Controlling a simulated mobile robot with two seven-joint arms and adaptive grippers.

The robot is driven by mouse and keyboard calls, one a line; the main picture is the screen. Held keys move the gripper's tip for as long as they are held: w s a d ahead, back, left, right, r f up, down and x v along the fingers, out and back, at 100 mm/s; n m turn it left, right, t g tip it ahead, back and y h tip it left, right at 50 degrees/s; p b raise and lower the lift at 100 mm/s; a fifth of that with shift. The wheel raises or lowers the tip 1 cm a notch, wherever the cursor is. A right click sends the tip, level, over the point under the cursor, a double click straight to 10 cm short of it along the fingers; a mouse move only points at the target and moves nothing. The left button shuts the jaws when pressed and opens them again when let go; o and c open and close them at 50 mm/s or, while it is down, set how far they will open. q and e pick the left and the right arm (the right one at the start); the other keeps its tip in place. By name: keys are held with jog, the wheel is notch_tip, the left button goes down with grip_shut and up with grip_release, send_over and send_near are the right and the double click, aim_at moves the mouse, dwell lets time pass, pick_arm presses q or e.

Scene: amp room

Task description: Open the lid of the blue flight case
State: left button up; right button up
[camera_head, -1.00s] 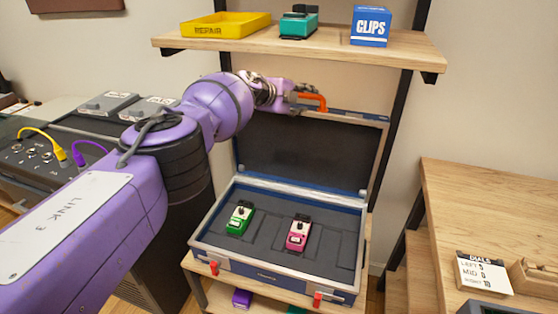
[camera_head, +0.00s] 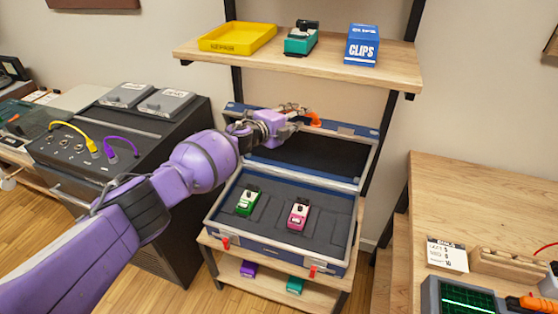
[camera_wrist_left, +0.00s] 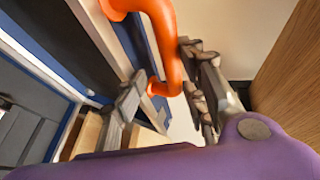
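The blue flight case (camera_head: 283,246) sits on a wooden shelf with its lid (camera_head: 348,133) raised at the back, showing the dark inside. The case holds a green pedal (camera_head: 248,201) and a pink pedal (camera_head: 299,214) in grey foam. My left gripper (camera_head: 305,118) is at the lid's top edge by an orange handle (camera_head: 314,120). In the left wrist view the fingers (camera_wrist_left: 165,98) stand apart on either side of the orange handle (camera_wrist_left: 168,45). I see a gap beside the handle, so the grip does not look closed. My right gripper is out of view.
The wooden shelf (camera_head: 395,72) above holds a yellow tray (camera_head: 236,38), a teal pedal (camera_head: 301,38) and a blue clips box (camera_head: 362,46). A black amp unit (camera_head: 95,160) with cables stands left. A wooden bench (camera_head: 480,200) with a scope (camera_head: 458,298) stands right.

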pick_arm(q)
jog(key=s+a+f, duration=0.2)
jog(key=s+f, duration=0.1)
jog(key=s, duration=0.3)
jog(key=s+a+f+t, duration=0.1)
jog(key=s+a+f, duration=0.2)
jog(key=s, duration=0.4)
jog(key=shift+a+f+h+b, duration=0.2)
jog(key=shift+f+h+b, duration=0.15)
jog(key=shift+f, duration=0.2)
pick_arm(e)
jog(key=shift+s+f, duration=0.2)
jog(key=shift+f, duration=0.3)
pick_arm(q)
jog(key=shift+s, duration=0.15)
jog(key=s+a+r+p, duration=0.4)
jog(key=s+a, duration=0.1)
jog(key=shift+s+a+r+p, duration=0.15)
jog(key=shift+s+a+p, duration=0.15)
jog(key=shift+s, duration=0.05)
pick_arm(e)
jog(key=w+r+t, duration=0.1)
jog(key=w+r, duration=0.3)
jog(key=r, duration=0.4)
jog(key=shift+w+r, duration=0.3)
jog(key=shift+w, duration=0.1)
